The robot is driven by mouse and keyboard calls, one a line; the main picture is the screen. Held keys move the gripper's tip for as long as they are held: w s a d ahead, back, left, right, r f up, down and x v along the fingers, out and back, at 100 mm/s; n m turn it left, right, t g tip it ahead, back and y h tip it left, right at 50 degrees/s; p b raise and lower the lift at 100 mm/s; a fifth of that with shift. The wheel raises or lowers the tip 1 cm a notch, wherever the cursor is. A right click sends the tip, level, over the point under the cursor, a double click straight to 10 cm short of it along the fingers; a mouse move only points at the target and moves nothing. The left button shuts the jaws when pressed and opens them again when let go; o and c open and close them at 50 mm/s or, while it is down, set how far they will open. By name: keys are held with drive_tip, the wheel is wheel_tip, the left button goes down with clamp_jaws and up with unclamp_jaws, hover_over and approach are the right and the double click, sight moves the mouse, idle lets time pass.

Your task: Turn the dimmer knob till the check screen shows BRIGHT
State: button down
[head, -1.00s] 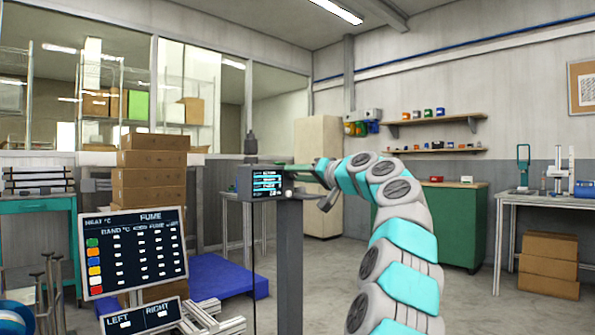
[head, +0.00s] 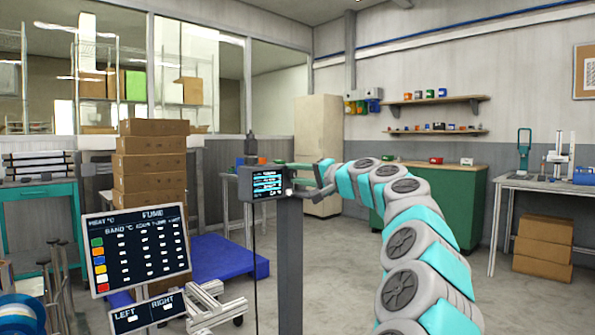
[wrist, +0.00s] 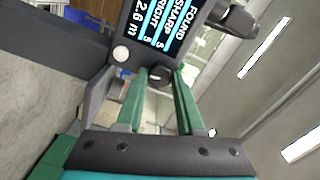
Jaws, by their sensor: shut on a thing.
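The check screen (head: 268,184) is a small dark box with blue and white lines on a grey post, left of my arm in the head view. In the wrist view its lit screen (wrist: 160,25) is tilted and reads FOUND, SHARP, a line ending in RIGHT with its start cut off, and 2.6 m. A small dark knob (wrist: 160,73) on the box's edge sits between the green fingertips of my gripper (wrist: 161,76), which is shut on it. In the head view my gripper (head: 291,176) reaches the box's right side; the knob is too small to make out there.
A white button (wrist: 120,53) is beside the screen. A heat and fume board (head: 138,248) and a LEFT/RIGHT sign (head: 147,312) stand at front left. Stacked cartons (head: 150,165) and a blue platform (head: 215,258) are behind. A green cabinet (head: 430,205) stands behind my arm.

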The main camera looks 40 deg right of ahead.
idle(0.3)
drive_tip(key=c, duration=0.5)
unclamp_jaws()
drive_tip(key=shift+s, duration=0.1)
drive_tip(key=shift+s+d+b, duration=0.2)
drive_tip(key=shift+s+b, duration=0.1)
drive_tip(key=shift+s, duration=1.65)
drive_tip(key=shift+s+d+b, duration=0.15)
drive_tip(key=shift+s+b, duration=0.15)
drive_tip(key=shift+s, duration=1.6)
